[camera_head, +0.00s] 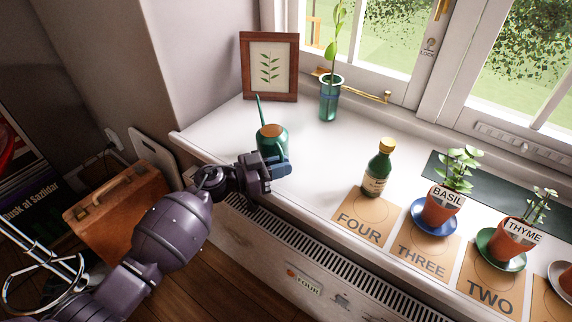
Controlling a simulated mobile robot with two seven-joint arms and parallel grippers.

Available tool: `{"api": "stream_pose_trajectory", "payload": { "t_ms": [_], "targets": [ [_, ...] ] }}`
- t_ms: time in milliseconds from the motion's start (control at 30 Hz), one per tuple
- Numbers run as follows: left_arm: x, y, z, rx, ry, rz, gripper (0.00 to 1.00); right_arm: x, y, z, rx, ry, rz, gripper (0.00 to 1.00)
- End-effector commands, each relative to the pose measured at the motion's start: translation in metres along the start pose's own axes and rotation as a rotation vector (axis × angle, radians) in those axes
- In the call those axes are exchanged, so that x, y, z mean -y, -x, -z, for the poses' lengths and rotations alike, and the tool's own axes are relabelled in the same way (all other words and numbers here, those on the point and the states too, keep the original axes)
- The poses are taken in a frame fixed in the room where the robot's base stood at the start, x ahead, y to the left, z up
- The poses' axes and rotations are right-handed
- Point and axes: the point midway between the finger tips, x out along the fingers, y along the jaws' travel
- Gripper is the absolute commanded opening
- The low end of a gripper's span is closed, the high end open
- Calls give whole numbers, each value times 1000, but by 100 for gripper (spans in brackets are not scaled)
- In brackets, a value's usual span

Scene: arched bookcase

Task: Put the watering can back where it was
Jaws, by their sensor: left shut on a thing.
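The green watering can (271,144) with a copper-coloured top and a thin raised spout is over the left part of the white windowsill (222,133). My left gripper (278,170) comes in from the lower left and is shut on the can at its near side. The gripper hides part of the can's lower body, so I cannot tell whether its base touches the sill. My right gripper is not in view.
A framed leaf picture (269,67) and a glass vase with a cutting (329,98) stand behind the can. A green bottle (377,170) is at card FOUR (366,220). Basil (440,206) and thyme (511,239) pots stand further right. The sill between can and bottle is clear.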

Motion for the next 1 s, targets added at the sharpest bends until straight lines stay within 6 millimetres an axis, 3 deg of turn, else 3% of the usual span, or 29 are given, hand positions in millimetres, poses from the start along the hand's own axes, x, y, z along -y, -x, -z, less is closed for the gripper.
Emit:
{"api": "stream_pose_trajectory", "payload": {
  "t_ms": [133,400,433,567,1000],
  "targets": [
    [4,-14,-5,0,6,-1,0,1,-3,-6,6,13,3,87],
    [5,-14,-3,0,2,0,0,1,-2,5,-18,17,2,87],
    [5,-14,-4,2,4,0,16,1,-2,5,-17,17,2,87],
    [5,-14,-4,2,4,0,35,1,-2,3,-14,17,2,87],
    [4,-14,-13,2,10,-1,37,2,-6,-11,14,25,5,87]
  ]
}}
